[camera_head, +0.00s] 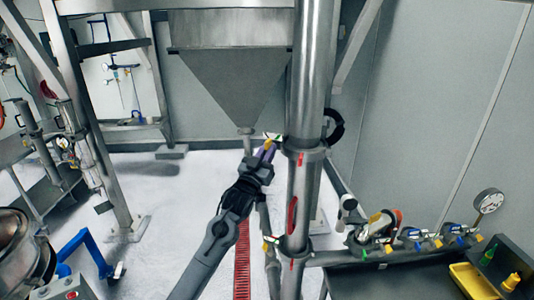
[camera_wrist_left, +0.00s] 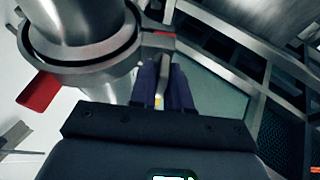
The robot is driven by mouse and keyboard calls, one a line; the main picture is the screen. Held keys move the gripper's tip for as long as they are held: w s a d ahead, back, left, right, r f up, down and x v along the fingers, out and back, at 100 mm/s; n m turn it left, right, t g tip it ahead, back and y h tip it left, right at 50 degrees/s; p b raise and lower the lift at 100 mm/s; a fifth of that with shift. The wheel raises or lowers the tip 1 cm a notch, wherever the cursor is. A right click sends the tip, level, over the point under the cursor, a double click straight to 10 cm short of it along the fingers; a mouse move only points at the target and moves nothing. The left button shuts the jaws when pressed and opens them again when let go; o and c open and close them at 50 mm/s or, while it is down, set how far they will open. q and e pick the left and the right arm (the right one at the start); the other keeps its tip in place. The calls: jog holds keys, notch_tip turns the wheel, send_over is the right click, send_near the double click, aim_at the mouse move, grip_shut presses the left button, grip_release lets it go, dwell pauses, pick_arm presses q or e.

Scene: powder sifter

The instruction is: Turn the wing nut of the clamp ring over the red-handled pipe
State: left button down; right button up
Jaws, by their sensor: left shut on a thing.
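The upper clamp ring (camera_head: 306,154) goes around the thick steel vertical pipe, above the section with the red handle (camera_head: 292,214). Its yellow wing nut (camera_head: 268,144) sits on the left side of the ring, between the fingers of my left gripper (camera_head: 268,152). The gripper is shut on it. In the left wrist view the dark fingers (camera_wrist_left: 165,88) point up beside the clamp ring (camera_wrist_left: 80,75), with a bit of yellow showing between them. The red handle (camera_wrist_left: 40,92) sticks out at left there. The fingers hide most of the nut. My right gripper is not in view.
A second clamp ring (camera_head: 294,252) with its own yellow nut is lower on the pipe. A steel hopper (camera_head: 230,75) hangs behind. Valves and a gauge (camera_head: 488,201) line a horizontal pipe at right, near a yellow tray (camera_head: 470,282).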

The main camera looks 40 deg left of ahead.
pick_arm(q)
jog(key=n+g+y, duration=0.1)
jog(key=n+y, duration=0.1)
jog(key=n, duration=0.2)
jog(key=n+g+y, duration=0.1)
jog(key=n+y, duration=0.1)
jog(key=n, duration=0.2)
jog(key=shift+d, duration=0.15)
jog(key=shift+r+n+g+y, duration=0.1)
jog(key=shift+n+g+y, duration=0.25)
jog(key=shift+n, duration=0.7)
jog(key=shift+n+g+y, duration=0.35)
jog(key=shift+n, duration=0.7)
jog(key=c, duration=1.2)
grip_release()
